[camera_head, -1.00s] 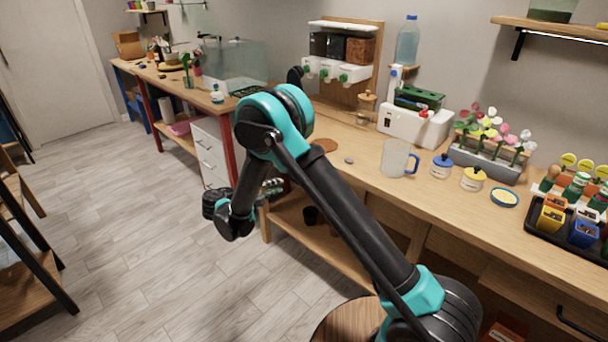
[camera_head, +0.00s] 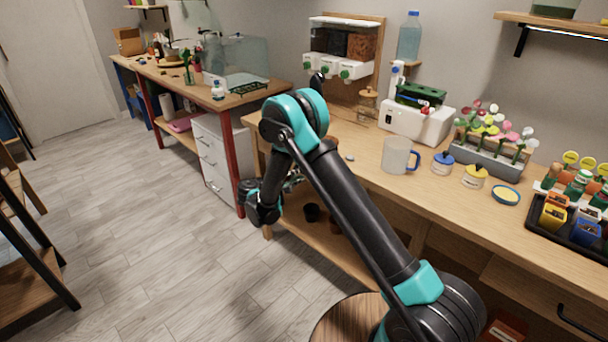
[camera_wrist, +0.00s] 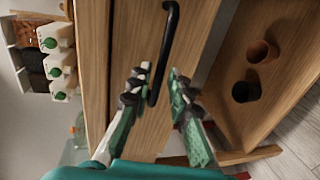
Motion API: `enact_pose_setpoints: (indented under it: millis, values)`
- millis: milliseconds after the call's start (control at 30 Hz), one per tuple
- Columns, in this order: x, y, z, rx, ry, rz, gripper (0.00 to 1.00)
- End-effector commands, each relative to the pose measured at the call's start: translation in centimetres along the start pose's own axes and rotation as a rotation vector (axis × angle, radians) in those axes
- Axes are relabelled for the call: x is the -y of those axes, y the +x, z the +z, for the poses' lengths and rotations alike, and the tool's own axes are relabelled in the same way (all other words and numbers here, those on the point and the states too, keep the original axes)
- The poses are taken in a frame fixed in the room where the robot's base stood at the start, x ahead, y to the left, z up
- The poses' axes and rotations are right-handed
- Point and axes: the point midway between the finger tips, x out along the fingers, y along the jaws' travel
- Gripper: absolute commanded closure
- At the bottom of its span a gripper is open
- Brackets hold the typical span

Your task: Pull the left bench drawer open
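The left bench drawer's wooden front (camera_wrist: 195,30) fills the middle of the wrist view, which looks at it turned sideways. Its black bar handle (camera_wrist: 167,40) runs down the front. My gripper (camera_wrist: 158,77) is open, with one green-and-black finger on each side of the handle's lower end. A gap shows between the handle and the right finger; I cannot tell whether the left finger touches. In the head view my gripper (camera_head: 291,182) is at the bench's left end, and my arm hides the left drawer front and handle.
The bench top (camera_head: 345,200) holds a frosted mug (camera_head: 396,156), jars and a flower planter. A lower shelf (camera_wrist: 275,85) with two small pots lies under the drawer. A white drawer cabinet (camera_head: 212,150) stands left of the bench. The floor in front is clear.

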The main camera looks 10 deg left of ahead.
Motion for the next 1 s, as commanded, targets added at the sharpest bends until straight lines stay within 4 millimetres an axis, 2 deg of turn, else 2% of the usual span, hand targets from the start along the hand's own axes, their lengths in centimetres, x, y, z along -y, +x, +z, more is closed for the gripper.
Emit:
enact_pose_setpoints:
  millis: [100, 233, 600, 767, 1000]
  values:
    - [0.0, 1.7, 0.0, 0.001, 0.000, 0.000, 0.81]
    - [0.0, 2.8, 0.0, 0.001, 0.000, 0.000, 0.81]
    - [0.0, 3.2, 0.0, 0.000, -0.001, 0.000, 0.81]
    - [0.0, 3.2, 0.0, 0.000, -0.001, 0.000, 1.00]
    - [0.0, 3.2, 0.0, 0.000, -0.001, 0.000, 1.00]
